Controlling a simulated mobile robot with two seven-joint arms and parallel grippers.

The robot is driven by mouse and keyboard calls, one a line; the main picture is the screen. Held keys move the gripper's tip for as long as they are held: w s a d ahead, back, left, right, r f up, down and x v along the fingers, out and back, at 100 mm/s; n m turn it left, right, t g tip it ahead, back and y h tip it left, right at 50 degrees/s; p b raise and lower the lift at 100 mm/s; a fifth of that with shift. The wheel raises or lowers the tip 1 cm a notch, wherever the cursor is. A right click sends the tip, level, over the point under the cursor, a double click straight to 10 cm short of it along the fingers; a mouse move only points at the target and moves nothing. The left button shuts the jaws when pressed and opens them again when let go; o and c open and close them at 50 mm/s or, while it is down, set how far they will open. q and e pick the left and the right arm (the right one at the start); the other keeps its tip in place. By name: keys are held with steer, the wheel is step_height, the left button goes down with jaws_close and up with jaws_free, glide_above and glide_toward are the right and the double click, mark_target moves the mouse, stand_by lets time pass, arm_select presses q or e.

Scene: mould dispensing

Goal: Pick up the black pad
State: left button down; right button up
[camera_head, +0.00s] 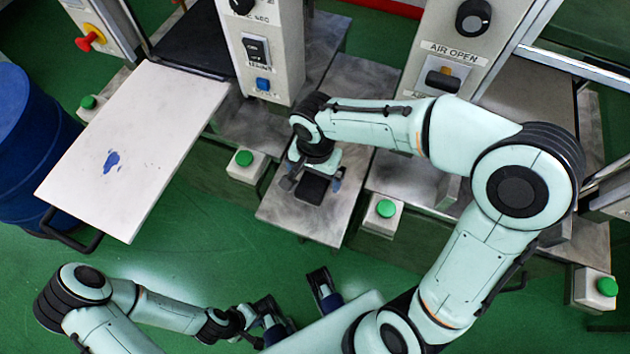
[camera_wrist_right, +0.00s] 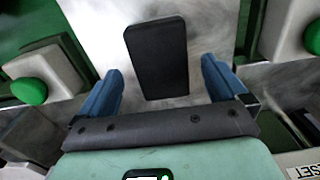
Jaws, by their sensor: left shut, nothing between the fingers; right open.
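The black pad (camera_head: 313,189) lies on a grey metal plate (camera_head: 312,225) in the middle of the head view. In the right wrist view the pad (camera_wrist_right: 158,60) is a dark rounded rectangle, fully visible on the metal surface. My right gripper (camera_head: 312,182) is over the pad, pointing down. Its blue fingers stand open on either side of the pad in the picture, apart from it, and the gripper (camera_wrist_right: 161,88) holds nothing. My left gripper (camera_head: 272,323) is low in the head view, away from the pad, shut and empty.
Green-button boxes flank the plate, one on the left (camera_head: 246,166) and one on the right (camera_head: 382,216). A white board (camera_head: 150,130) with a blue stain and a blue barrel (camera_head: 30,125) are at left. Control columns (camera_head: 268,50) stand behind. Green floor is clear in front.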

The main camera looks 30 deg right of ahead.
mark_target(315, 180)
step_height(315, 180, down, 3)
steer(key=shift+w+f, duration=0.1)
steer(key=shift+f, duration=0.05)
steer(key=c, duration=1.1)
steer(key=shift+r, duration=0.2)
step_height(315, 180, up, 20)
steer(key=p, duration=0.3)
steer(key=shift+f, duration=0.1)
